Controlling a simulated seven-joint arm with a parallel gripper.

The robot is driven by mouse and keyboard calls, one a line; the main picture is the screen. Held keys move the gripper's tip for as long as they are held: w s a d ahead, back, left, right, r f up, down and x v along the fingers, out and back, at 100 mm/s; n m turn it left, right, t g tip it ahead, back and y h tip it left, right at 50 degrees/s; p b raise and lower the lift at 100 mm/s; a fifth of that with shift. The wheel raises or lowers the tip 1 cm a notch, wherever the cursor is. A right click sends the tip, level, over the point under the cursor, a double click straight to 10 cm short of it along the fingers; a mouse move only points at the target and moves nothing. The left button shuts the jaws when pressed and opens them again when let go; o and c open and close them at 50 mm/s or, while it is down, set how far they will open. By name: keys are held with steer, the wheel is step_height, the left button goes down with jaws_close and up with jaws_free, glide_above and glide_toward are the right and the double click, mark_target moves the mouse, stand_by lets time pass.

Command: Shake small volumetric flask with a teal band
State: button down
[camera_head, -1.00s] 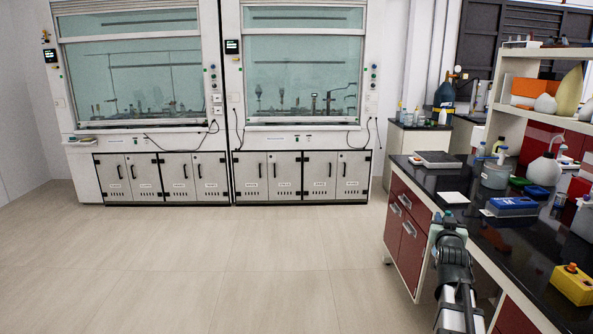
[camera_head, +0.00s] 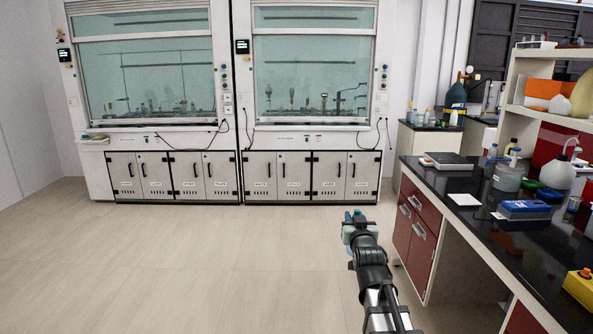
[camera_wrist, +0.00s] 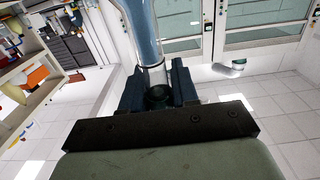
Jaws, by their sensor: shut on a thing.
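My gripper (camera_head: 355,228) is out in front of the bench, over open floor, at the lower middle of the head view. In the wrist view my gripper (camera_wrist: 158,82) is shut, with its dark jaws on either side of a clear and bluish glass vessel, which I take to be the flask (camera_wrist: 145,38). A narrow clear part of it sits between the jaws, and a dark round end shows there. The vessel runs out of the top of the wrist view. I cannot make out a teal band. In the head view it is mostly hidden by my gripper.
The black-topped bench (camera_head: 460,188) with red drawers stands at the right. It carries a balance (camera_head: 447,161), a white pad (camera_head: 464,200), a blue device (camera_head: 524,210), a wash bottle (camera_head: 557,175) and a yellow box (camera_head: 582,286). Twin fumehoods (camera_head: 313,75) stand behind. The floor between is clear.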

step_height(320, 180, up, 5)
steer(key=shift+a+f, duration=0.2)
steer(key=shift+f, duration=2.5)
steer(key=shift+r, duration=2.4)
step_height(320, 180, down, 5)
steer(key=shift+r, duration=0.15)
